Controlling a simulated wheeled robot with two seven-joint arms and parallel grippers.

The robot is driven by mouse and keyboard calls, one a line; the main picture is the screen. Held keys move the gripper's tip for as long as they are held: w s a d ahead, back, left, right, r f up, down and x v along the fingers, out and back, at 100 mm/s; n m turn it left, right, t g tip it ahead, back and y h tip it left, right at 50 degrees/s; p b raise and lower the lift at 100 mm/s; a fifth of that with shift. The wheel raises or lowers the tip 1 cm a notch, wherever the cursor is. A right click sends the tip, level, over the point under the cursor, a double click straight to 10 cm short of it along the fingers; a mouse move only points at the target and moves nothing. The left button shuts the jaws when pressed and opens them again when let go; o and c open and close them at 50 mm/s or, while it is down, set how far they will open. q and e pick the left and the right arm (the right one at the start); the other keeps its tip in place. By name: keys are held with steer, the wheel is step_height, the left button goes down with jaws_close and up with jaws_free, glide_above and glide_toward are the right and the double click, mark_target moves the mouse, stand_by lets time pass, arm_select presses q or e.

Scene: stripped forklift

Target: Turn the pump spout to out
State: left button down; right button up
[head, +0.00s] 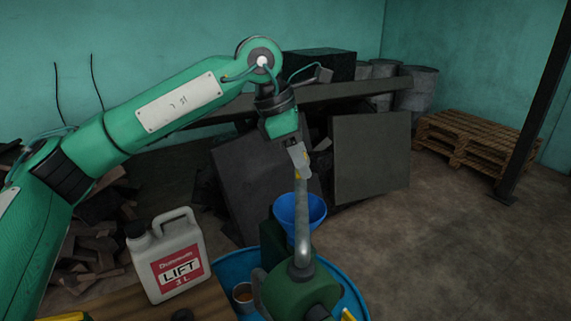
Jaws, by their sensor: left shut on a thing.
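The green pump (305,291) sits at the bottom centre, over a blue drum (352,291). Its grey metal spout (302,230) rises from the pump body and passes in front of a blue funnel (287,210). My left gripper (300,165) comes down from above and is shut on the upper end of the spout. The gripper hides the spout's tip, so I cannot tell exactly which way the mouth points. My right gripper is not in view.
A white jug labelled LIFT (177,250) stands on a wooden surface (120,302) left of the drum. A small cup (243,293) is beside the pump. Dark panels (371,160) lean behind. A pallet stack (465,140) and dark post (530,110) stand right; floor there is clear.

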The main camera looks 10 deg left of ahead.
arm_select(q)
steer(key=shift+d+r+m, duration=0.1)
steer(key=shift+d+m, duration=0.2)
steer(key=shift+d, duration=0.2)
steer(key=c, duration=1.5)
jaws_free()
steer(key=o, duration=0.5)
steer(key=shift+w+d, duration=0.1)
steer(key=shift+d, duration=0.1)
steer(key=shift+a, duration=0.1)
steer(key=shift+a+r+b, duration=0.15)
steer(key=shift+r+b, duration=0.1)
steer(key=shift+b, duration=0.05)
steer(key=b+v, duration=0.3)
steer(key=v, duration=1)
steer(key=shift+w+r, duration=0.15)
